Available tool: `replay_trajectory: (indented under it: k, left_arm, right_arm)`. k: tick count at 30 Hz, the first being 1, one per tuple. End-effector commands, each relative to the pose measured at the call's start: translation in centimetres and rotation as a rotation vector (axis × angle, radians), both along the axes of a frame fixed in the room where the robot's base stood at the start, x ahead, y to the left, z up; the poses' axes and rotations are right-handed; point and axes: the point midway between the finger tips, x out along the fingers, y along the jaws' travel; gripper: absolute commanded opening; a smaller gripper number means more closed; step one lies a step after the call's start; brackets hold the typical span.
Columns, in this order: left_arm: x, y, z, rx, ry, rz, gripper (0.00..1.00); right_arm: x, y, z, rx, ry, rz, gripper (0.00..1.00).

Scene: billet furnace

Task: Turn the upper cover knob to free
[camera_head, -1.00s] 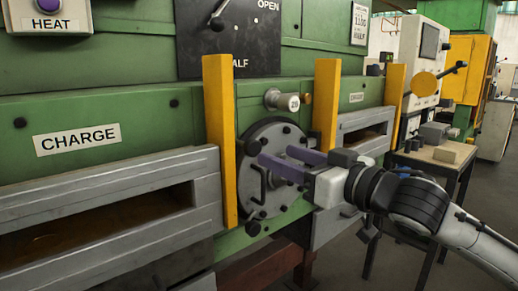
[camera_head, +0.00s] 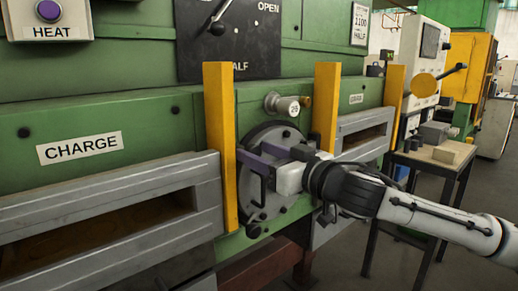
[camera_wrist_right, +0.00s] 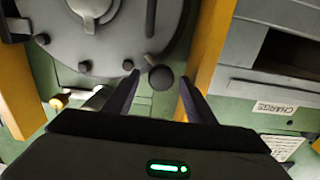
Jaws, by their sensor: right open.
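The round grey cover (camera_head: 275,208) sits on the green furnace front between two yellow posts. The upper cover knob (camera_wrist_right: 160,77) is a dark ball at the cover's rim, seen clearly in the right wrist view. In the head view my gripper largely hides it. My right gripper (camera_head: 252,153) is open at the cover's upper left, its purple fingers pointing at the furnace. In the right wrist view its fingertips (camera_wrist_right: 159,80) lie either side of the knob, with a visible gap on each side. A lower dark knob (camera_head: 252,230) shows at the cover's bottom left. My left gripper is out of view.
The yellow posts (camera_head: 220,150) and (camera_head: 326,105) stand close beside the cover. A round grey gauge-like fitting (camera_head: 287,105) juts out above it. Grey slotted frames (camera_head: 110,185) flank it. A side table (camera_head: 440,162) with blocks stands at the right.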

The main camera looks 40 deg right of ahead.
Motion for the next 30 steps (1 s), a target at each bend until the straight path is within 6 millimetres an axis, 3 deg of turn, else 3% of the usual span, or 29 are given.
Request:
replay_trajectory:
  k: [11,18,30]
  left_arm:
    - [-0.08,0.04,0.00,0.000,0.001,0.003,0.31]
    - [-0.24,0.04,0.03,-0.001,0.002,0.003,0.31]
    - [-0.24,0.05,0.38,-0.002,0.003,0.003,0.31]
  right_arm:
    - [0.18,0.12,-0.04,-0.002,0.000,0.002,0.49]
    - [0.16,0.14,-0.03,-0.002,0.000,0.002,0.10]
    - [0.15,0.17,0.02,-0.079,-0.005,0.003,0.10]
